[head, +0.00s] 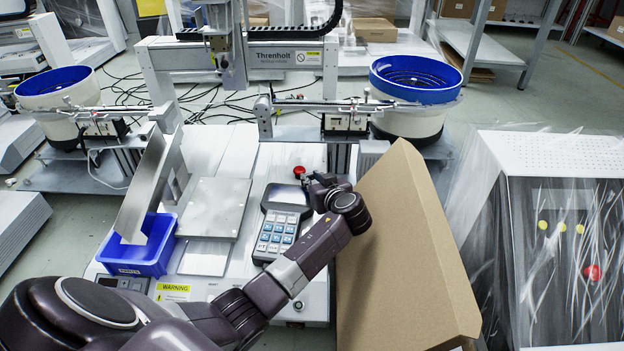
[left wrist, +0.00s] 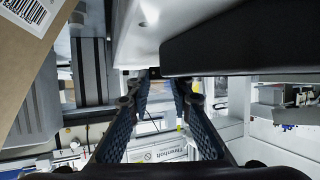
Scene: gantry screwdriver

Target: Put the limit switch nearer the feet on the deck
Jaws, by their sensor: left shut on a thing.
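My left gripper (head: 318,183) reaches over the white deck (head: 285,150) of the gantry machine, just right of the handheld keypad unit (head: 277,228) and near the red button (head: 299,171). In the left wrist view, the two dark blue fingers of my left gripper (left wrist: 158,82) stand a little apart, closed on a small dark part (left wrist: 154,72) at their tips. Whether this part is a limit switch I cannot tell. In the head view the arm hides what is held. No limit switch shows clearly elsewhere. My right gripper is not in view.
A tall cardboard sheet (head: 400,255) stands close right of my gripper. A blue bin (head: 142,255) and a flat metal plate (head: 214,207) are on the left of the deck. The gantry beam (head: 278,56) and two blue-rimmed bowls (head: 415,80) (head: 55,82) stand behind.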

